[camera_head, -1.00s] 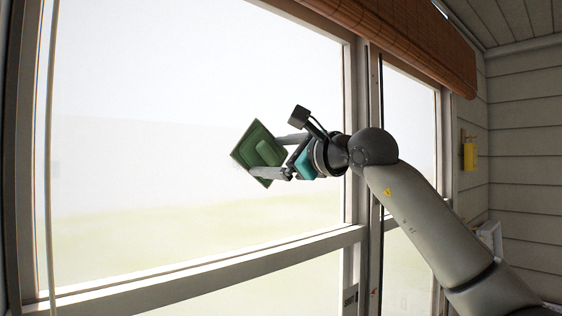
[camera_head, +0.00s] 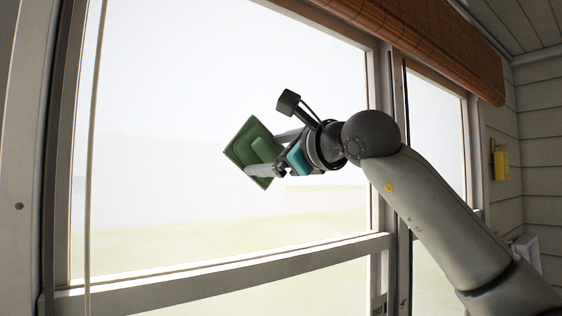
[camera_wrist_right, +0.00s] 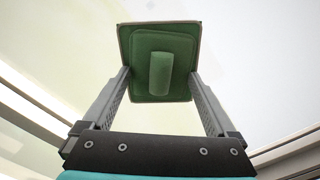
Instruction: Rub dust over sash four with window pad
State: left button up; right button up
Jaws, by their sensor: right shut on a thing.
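The green square window pad (camera_head: 243,150) is held by my right gripper (camera_head: 262,154) in front of the large upper window pane (camera_head: 190,110). The pad is tilted, with its raised grip block toward the gripper. I cannot tell whether the pad's far face touches the glass. A faint hazy band, perhaps dust, shows low on the pane. My left gripper is not in view.
A window rail (camera_head: 220,277) runs below the pane, and a thin cord (camera_head: 93,180) hangs at the left. A rolled bamboo blind (camera_head: 420,40) hangs above. A second window (camera_head: 437,130) and a yellow object (camera_head: 501,165) on the wall are at the right.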

jog(key=shift+s+a, duration=0.25)
jog(key=shift+a, duration=0.15)
jog(key=shift+r+p, duration=0.8)
jog(key=shift+r, duration=0.35)
jog(key=shift+w+d+p, duration=2.7)
jog(key=shift+w+d, duration=0.5)
jog(key=shift+d, duration=1.55)
jog(key=shift+s+a+f+b, duration=0.1)
jog(key=shift+s+a+b, duration=0.95)
jog(key=shift+a+b, duration=0.4)
jog(key=shift+s+a+r+b, duration=0.1)
jog(key=shift+s+a+b, duration=1)
jog(key=shift+a, duration=0.65)
jog(key=shift+s+a+f+b, duration=0.1)
jog(key=shift+s+a+b, duration=0.95)
jog(key=shift+a+b, duration=0.4)
jog(key=shift+a, duration=0.15)
